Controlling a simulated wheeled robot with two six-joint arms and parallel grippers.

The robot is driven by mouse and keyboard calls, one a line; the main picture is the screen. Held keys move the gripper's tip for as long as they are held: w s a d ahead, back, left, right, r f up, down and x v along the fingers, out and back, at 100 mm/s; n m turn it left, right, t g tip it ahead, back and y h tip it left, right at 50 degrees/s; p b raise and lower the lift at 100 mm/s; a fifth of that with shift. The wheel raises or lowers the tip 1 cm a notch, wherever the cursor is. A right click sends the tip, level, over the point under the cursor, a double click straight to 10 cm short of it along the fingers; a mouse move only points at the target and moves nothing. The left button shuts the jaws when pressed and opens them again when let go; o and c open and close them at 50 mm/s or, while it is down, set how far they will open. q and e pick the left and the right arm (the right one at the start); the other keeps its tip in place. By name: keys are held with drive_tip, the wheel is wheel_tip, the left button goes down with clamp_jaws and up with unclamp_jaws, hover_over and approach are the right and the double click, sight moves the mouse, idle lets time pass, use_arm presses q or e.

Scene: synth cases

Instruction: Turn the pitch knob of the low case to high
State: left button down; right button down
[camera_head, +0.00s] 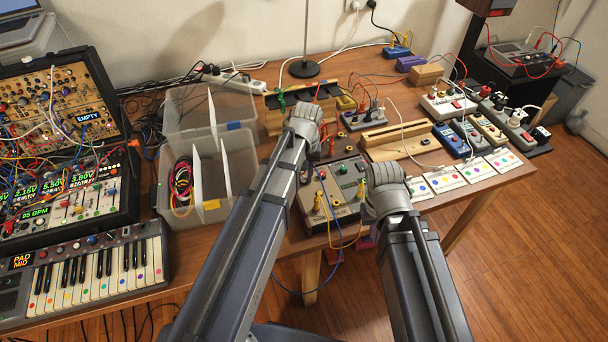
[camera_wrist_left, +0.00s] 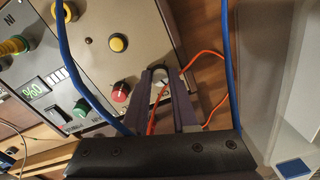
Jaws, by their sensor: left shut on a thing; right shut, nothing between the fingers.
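A grey-beige case (camera_head: 337,198) with yellow plugs lies on the table between my arms. In the left wrist view a beige case face (camera_wrist_left: 105,65) shows a red knob (camera_wrist_left: 120,92), a yellow button (camera_wrist_left: 118,43) and a green display (camera_wrist_left: 33,91) reading about 0%. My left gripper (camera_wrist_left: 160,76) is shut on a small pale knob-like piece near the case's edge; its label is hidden. In the head view this gripper (camera_head: 311,148) is at the case's far left, its fingertips mostly hidden. My right gripper (camera_head: 374,205) is shut and empty, right of the case.
Blue cables (camera_wrist_left: 68,50) and an orange cable (camera_wrist_left: 205,60) run close to my left fingers. A clear divided bin (camera_head: 200,212) stands left of my left arm. White cards (camera_head: 443,179) and several small devices fill the right side. A keyboard (camera_head: 95,270) is at left.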

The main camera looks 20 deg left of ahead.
use_arm(q)
drive_tip(key=m, duration=0.4)
drive_tip(key=shift+m, duration=0.3)
drive_tip(key=m, duration=0.3)
drive_tip(key=shift+m, duration=0.3)
drive_tip(key=m, duration=0.7)
drive_tip(key=shift+t, duration=0.3)
drive_tip(key=m, duration=0.8)
drive_tip(key=shift+a, duration=0.1)
drive_tip(key=m, duration=0.4)
drive_tip(key=shift+h, duration=0.3)
drive_tip(key=shift+m, duration=1.8)
